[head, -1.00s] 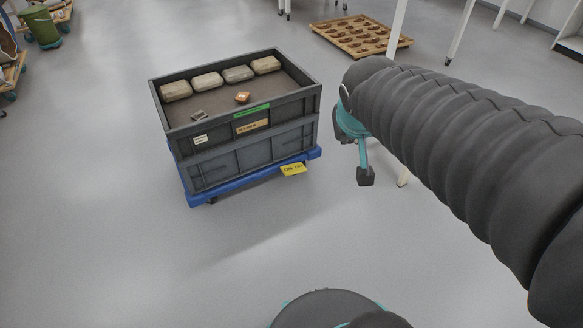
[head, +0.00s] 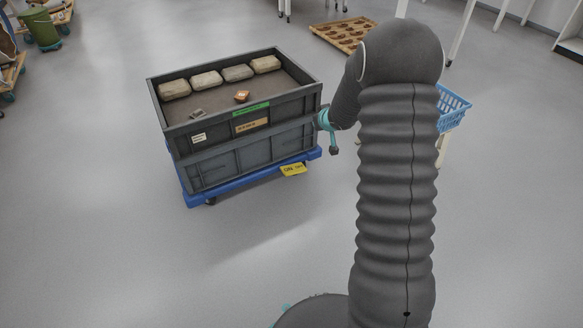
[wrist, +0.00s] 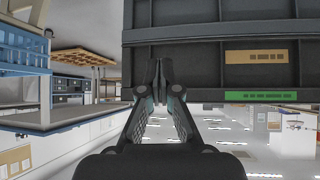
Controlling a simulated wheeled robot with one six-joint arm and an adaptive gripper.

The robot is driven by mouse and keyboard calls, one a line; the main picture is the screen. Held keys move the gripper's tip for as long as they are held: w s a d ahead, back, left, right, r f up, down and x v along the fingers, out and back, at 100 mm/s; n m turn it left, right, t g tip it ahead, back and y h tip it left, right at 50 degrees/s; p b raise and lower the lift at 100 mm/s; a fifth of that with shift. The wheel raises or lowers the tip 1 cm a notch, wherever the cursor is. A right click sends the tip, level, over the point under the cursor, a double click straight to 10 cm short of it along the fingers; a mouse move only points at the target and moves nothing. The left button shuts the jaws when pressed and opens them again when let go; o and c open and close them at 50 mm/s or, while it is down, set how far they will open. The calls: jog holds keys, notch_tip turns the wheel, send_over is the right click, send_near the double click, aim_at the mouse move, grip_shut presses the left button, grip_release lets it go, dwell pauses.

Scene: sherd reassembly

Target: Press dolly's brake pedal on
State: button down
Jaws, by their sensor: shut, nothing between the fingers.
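The dolly (head: 196,200) is a low blue platform on dark castors, standing on the floor under stacked grey crates. Its yellow brake pedal (head: 293,169) sticks out at the front edge, right of the middle, with dark ON/OFF lettering. I cannot tell whether it is pressed. My gripper (head: 334,150) is just right of the crates' front right corner, above and to the right of the pedal and apart from it. In the wrist view my gripper (wrist: 158,74) is shut and empty, with the crate side close by. The pedal does not show in that view.
The upper grey crate (head: 222,136) has an open top, with several pale blocks (head: 238,73) and small sherds inside. A blue basket (head: 454,104) stands behind my arm at the right. A wooden tray (head: 341,36) lies farther back. The floor in front of the dolly is clear.

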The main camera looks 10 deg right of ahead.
jog(key=a+f+g+y, duration=0.1)
jog(key=a+f+y, duration=0.2)
jog(key=f, duration=1.3)
jog(key=shift+w+n+y+b, duration=0.3)
jog(key=shift+w+n, duration=0.1)
jog(key=shift+w, duration=0.05)
jog(key=b, duration=0.2)
send_over(288, 168)
jog(key=s+d, duration=0.2)
jog(key=s, duration=0.1)
jog(key=f, duration=0.6)
jog(key=shift+w+f, duration=0.25)
jog(key=shift+f, duration=0.05)
jog(key=f, duration=0.3)
jog(key=shift+w+a+f+b, duration=0.1)
jog(key=shift+a+b, duration=0.2)
jog(key=shift+a, duration=0.05)
jog(key=shift+a+f, duration=0.1)
jog(key=shift+f, duration=0.4)
jog(key=shift+f+b, duration=0.1)
jog(key=shift+b, duration=0.3)
